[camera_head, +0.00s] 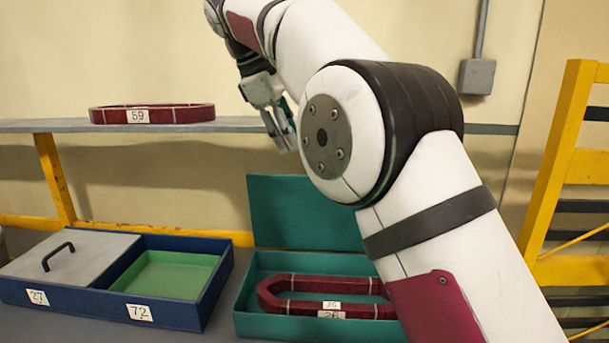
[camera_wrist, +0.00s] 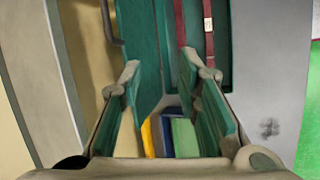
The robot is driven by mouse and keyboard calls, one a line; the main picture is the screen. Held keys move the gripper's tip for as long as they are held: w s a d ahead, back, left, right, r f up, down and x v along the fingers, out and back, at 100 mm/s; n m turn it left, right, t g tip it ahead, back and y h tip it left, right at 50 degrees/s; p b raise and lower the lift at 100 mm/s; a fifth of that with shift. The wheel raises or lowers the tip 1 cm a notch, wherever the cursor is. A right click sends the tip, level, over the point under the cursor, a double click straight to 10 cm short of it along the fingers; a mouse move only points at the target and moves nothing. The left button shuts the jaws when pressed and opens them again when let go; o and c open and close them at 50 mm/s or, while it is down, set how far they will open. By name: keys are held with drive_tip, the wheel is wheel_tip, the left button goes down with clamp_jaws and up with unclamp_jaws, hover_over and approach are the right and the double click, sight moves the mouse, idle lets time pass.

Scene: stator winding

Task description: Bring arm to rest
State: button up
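My gripper (camera_head: 281,128) hangs from my raised arm, level with the shelf and above the open teal box (camera_head: 243,323). In the wrist view my gripper (camera_wrist: 160,72) has its two teal-padded fingers apart with nothing between them. My forearm and elbow cover the right middle of the head view and hide part of the teal box. One or more dark red coils (camera_head: 345,283) with white labels lie in that box.
The grey shelf (camera_head: 50,126) has yellow posts. A blue tray (camera_head: 75,306) on the table has a lidded part with a handle and an open part with a green floor (camera_head: 180,275). A yellow rack (camera_head: 550,165) stands at the right. A grey wall box (camera_head: 477,76) hangs behind.

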drive_tip(key=s+d+r+m+y, duration=0.15)
drive_tip(key=s+d+m, duration=0.55)
drive_tip(key=s+d, duration=0.9)
drive_tip(key=s+d+f+m+y, duration=0.1)
drive_tip(key=s+d+f+m, duration=0.2)
drive_tip(key=s+f, duration=0.5)
drive_tip(key=s+d+f+m+t+y, duration=0.1)
drive_tip(key=s+d+f+m, duration=0.2)
drive_tip(key=s+f+m, duration=0.2)
drive_tip(key=s+f, duration=0.3)
drive_tip(key=s, duration=0.4)
drive_tip(key=shift+s+d+f+t+y, duration=0.2)
drive_tip(key=shift+d+f+t+y, duration=0.1)
drive_tip(key=shift+f+y, duration=0.1)
